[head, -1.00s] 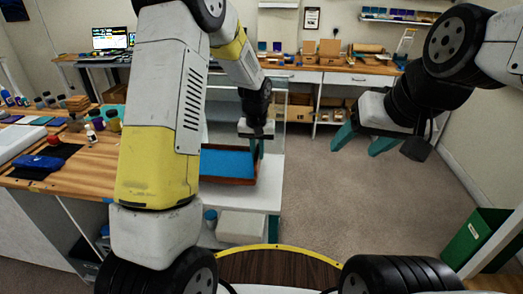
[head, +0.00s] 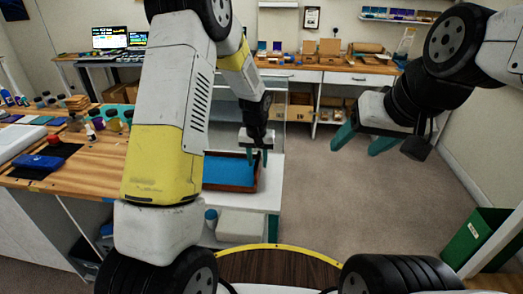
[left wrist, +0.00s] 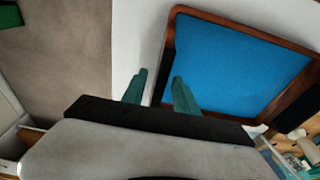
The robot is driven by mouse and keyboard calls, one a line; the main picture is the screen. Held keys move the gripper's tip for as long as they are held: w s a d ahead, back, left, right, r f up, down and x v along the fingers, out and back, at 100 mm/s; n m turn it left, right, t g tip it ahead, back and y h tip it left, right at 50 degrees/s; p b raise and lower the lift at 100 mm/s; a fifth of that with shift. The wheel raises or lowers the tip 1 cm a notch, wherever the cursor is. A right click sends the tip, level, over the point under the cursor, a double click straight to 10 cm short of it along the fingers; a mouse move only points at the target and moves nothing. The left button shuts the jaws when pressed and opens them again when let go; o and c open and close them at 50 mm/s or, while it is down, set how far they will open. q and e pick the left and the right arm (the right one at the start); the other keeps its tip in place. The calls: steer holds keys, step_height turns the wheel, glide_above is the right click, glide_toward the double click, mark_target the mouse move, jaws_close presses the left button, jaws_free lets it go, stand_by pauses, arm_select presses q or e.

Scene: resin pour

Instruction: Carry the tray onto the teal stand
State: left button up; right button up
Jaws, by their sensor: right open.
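The tray (head: 256,178) has a brown rim and a blue inside. It lies on a white-topped surface left of centre in the head view, its left part hidden by my left arm. My left gripper (head: 257,158) is at the tray's right side, fingers apart. In the left wrist view, the tray (left wrist: 312,44) is large, and the fingers of my left gripper (left wrist: 159,88) stand apart near its rim, one to each side; contact is unclear. My right gripper (head: 363,140) is open and empty, well right of the tray. I cannot clearly identify the teal stand.
The white surface (head: 269,185) has bare room right of the tray. A white box (head: 240,226) sits below it. A cluttered wooden workbench (head: 85,170) stands left, and a green bin (head: 474,238) at lower right. Carpet (head: 350,205) between is clear.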

arm_select(q)
steer(key=shift+r, duration=0.15)
step_height(320, 180, up, 12)
steer(key=s, duration=0.2)
steer(key=s+a+r+t+h, duration=0.15)
steer(key=s+a+r, duration=0.25)
steer(key=s+r, duration=0.65)
steer(key=s+a+r+t, duration=0.2)
steer(key=s+r+t, duration=0.1)
steer(key=s, duration=1.2)
steer(key=shift+s+a+r+h, duration=0.2)
steer(key=shift+r+h, duration=0.15)
steer(key=shift+r, duration=0.2)
